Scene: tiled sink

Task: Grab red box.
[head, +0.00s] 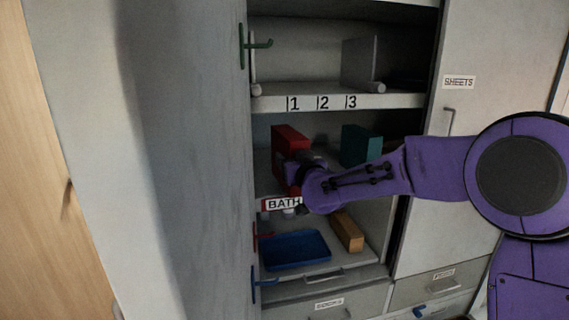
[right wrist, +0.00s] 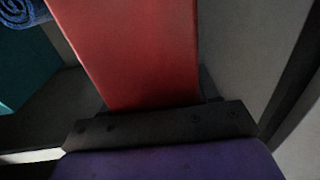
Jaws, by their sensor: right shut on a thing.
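The red box (head: 288,146) stands upright on the middle shelf, at its left side in the head view. My right gripper (head: 299,166) reaches in from the right and is shut on the red box. The right wrist view shows the red box (right wrist: 135,50) large and close, rising from the dark gripper (right wrist: 155,120). The gripper and purple wrist cover the lower right part of the box in the head view. I cannot tell whether the box touches the shelf. My left gripper is not in view.
A teal box (head: 359,145) stands to the right on the same shelf. Below are a blue tray (head: 295,250) and an orange-brown box (head: 347,231). The shelf marked 1, 2, 3 (head: 330,102) is above. The grey cabinet side (head: 190,160) is close on the left.

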